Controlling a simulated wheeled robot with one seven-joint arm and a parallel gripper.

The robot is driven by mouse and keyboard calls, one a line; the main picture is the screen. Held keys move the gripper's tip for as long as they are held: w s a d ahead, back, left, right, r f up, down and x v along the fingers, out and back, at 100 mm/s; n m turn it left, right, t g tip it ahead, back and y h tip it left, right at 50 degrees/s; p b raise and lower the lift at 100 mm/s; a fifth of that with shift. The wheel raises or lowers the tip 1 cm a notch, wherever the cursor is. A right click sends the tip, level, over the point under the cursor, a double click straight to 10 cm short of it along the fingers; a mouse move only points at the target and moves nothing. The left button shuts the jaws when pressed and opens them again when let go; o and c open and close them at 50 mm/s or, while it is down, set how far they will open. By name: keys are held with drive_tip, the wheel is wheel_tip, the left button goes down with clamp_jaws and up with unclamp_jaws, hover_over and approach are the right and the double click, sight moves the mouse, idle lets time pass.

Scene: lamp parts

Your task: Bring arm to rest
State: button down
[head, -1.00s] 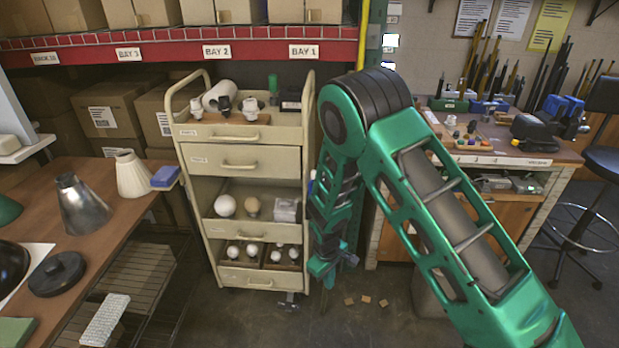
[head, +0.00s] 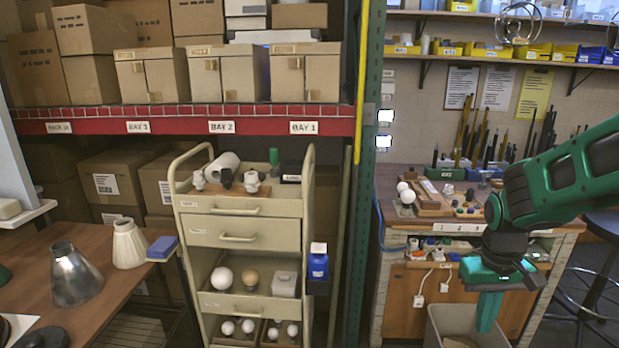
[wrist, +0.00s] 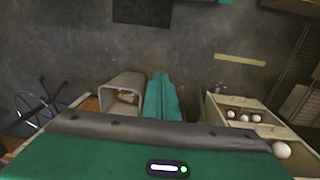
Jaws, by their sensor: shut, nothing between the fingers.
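My gripper (head: 488,311) hangs at the right of the head view, fingers pointing down, with my green arm reaching in from the right edge. Its fingers are closed together and empty. In the wrist view the closed green fingers (wrist: 163,95) point away over the dark floor. In the head view they hang in front of the opening of a grey bin (head: 447,325). I cannot tell whether they touch it; in the wrist view the bin (wrist: 123,88) stands to their left, apart from them.
A cream cart (head: 252,207) with lamp parts and bulbs stands centre-left, a blue bottle (head: 318,262) at its side. A workbench (head: 400,172) with small parts is behind the gripper. A green post (head: 366,200) separates them. A wooden table (head: 95,285) holds lampshades at the left.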

drive_tip(key=s+d+r+m, duration=0.2)
drive_tip(key=s+r, duration=0.1)
drive_tip(key=s, duration=0.6)
drive_tip(key=s+d+r+m+y, duration=0.1)
drive_tip(key=s+d+r+m, duration=0.1)
drive_tip(key=s, duration=0.7)
drive_tip(key=shift+s+d+r+m, duration=0.35)
drive_tip(key=shift+r+m, duration=0.1)
drive_tip(key=shift+m, duration=0.15)
drive_tip(key=shift+w+f, duration=0.25)
drive_tip(key=shift+w, duration=0.4)
